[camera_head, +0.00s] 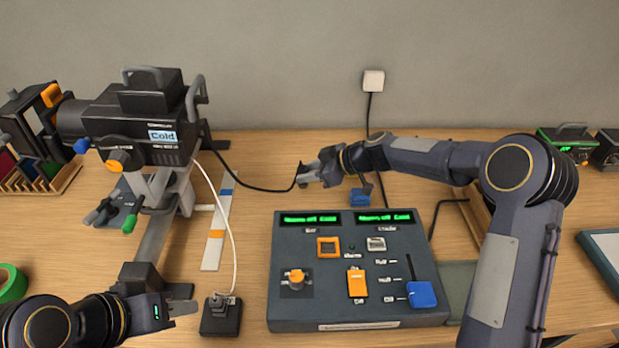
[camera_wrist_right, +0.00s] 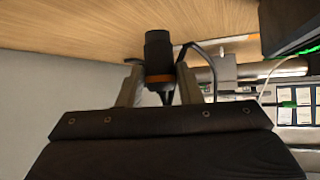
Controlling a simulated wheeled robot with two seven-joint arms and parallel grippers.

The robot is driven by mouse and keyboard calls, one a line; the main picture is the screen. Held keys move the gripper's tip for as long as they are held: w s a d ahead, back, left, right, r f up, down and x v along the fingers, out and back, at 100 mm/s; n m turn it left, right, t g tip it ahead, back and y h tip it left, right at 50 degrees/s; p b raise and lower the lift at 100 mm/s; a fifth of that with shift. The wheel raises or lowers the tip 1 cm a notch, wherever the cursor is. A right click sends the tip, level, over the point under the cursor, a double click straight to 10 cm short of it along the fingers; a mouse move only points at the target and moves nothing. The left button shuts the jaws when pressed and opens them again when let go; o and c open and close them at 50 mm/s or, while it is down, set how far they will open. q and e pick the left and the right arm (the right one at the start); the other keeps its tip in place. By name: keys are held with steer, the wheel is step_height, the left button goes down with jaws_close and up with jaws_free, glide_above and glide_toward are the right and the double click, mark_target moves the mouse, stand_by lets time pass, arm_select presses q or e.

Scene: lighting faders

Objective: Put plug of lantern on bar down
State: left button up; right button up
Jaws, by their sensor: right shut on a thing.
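The lantern (camera_head: 140,120), labelled "Cold", stands at the left on a grey bracket, and a black cable runs from it to the right. My right gripper (camera_head: 305,176) is shut on the black plug (camera_wrist_right: 158,55) at the end of that cable. In the right wrist view the plug sits between the two fingers, with an orange band near them, close to the wooden table top. In the head view the plug is small and mostly hidden by the fingers. My left gripper (camera_head: 190,300) is low at the left, beside a small black socket block (camera_head: 221,318); its finger gap is unclear.
A control desk (camera_head: 340,318) with faders, an orange switch and green displays stands at front centre. A white wall socket (camera_head: 374,81) has a black cable hanging down. A small blue object (camera_head: 360,197) lies behind the desk. A striped strip (camera_head: 216,235) lies left of the desk.

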step_height(320, 180, down, 3)
steer(key=shift+f, duration=0.1)
steer(key=shift+f+b, duration=0.4)
steer(key=shift+b, duration=0.3)
steer(key=o, duration=1.1)
steer(key=shift+r, duration=0.1)
steer(key=shift+c, duration=0.2)
steer(key=shift+r, duration=0.1)
steer(key=shift+r+p, duration=0.25)
steer(key=shift+p, duration=0.4)
steer(key=shift+d+r, duration=0.15)
steer(key=shift+r, duration=0.05)
steer(key=b+v, duration=0.2)
steer(key=v, duration=0.9)
steer(key=shift+s+d, duration=0.2)
